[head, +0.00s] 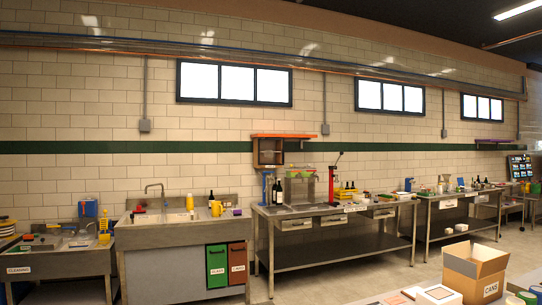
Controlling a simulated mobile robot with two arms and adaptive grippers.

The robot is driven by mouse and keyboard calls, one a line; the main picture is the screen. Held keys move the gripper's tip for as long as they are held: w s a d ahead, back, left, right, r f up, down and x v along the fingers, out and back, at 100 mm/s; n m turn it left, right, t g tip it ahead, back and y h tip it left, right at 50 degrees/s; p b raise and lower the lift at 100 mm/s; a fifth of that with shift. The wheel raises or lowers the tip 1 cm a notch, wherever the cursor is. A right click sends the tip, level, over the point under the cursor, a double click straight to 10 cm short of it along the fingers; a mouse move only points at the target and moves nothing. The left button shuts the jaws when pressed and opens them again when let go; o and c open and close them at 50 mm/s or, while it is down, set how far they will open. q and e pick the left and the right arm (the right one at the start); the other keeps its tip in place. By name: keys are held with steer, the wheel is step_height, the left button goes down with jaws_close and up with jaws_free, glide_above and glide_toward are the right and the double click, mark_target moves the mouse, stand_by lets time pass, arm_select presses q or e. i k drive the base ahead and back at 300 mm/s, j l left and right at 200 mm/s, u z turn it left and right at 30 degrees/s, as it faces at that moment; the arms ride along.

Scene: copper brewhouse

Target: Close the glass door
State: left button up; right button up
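A green panel (217,266) with a small white label sits low on the front of the grey sink cabinet, at the left-centre of the head view. The label is too small to read surely but looks like "GLASS". A brown-red panel (237,263) with its own white label stands right beside it. Both look nearly in line with the cabinet front; I cannot tell whether either stands slightly open. Neither of my grippers is in view.
The sink unit (165,232) has a tap, bottles and a yellow jug on top. A steel workbench (318,240) stands to the right. A cardboard box (470,272) labelled "CANS" is at the lower right. The floor (305,290) before the green panel looks clear.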

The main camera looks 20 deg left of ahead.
mark_target(269, 154)
steer(key=i+j+u, duration=0.4)
steer(key=i+u, duration=0.15)
steer(key=i, duration=0.2)
steer(key=i+u, duration=0.45)
steer(key=i, duration=1.55)
steer(key=i+j, duration=0.1)
steer(key=i, duration=1.9)
steer(key=l+z, duration=0.05)
steer(key=l, duration=0.05)
